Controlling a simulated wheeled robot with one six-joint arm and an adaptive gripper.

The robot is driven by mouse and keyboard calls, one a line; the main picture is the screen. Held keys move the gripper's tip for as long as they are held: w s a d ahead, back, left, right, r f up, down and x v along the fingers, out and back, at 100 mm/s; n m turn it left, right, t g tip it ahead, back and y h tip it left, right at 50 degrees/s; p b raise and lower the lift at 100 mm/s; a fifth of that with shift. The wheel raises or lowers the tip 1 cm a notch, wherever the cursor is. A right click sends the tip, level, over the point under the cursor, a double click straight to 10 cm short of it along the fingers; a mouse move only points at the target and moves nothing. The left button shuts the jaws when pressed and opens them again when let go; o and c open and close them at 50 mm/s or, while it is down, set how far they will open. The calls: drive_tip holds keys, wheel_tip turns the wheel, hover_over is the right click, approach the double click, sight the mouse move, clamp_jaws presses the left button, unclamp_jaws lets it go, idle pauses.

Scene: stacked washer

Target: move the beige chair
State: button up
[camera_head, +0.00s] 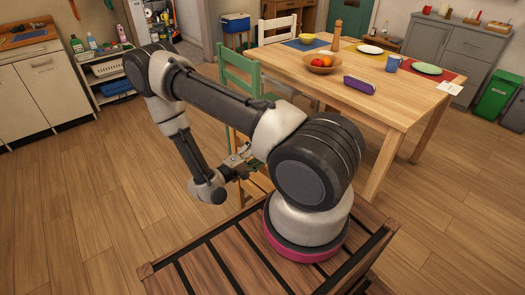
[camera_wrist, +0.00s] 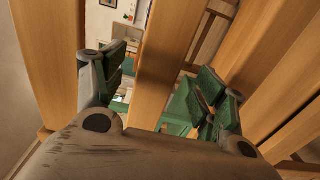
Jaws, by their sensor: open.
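The beige chair, in light wood (camera_head: 254,187), shows only in part in the head view, beside my gripper and behind my arm. In the wrist view one of its upright wooden slats (camera_wrist: 163,65) stands between the two fingers. My gripper (camera_head: 239,160) is open, with its fingers (camera_wrist: 160,82) on either side of that slat. A gap seems to show between the slat and each finger, so I cannot tell of any contact. Most of the chair is hidden by my arm in the head view.
A green chair (camera_head: 238,70) stands close behind at the wooden table (camera_head: 385,103), which holds a fruit bowl (camera_head: 323,64) and dishes. A white chair (camera_head: 277,29) is at the table's far side. Open floor (camera_head: 75,180) lies to the left.

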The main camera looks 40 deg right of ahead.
drive_tip(key=shift+w+d, duration=0.15)
drive_tip(key=shift+d, duration=0.9)
drive_tip(key=shift+w+d, duration=0.1)
drive_tip(key=shift+d, duration=0.9)
clamp_jaws()
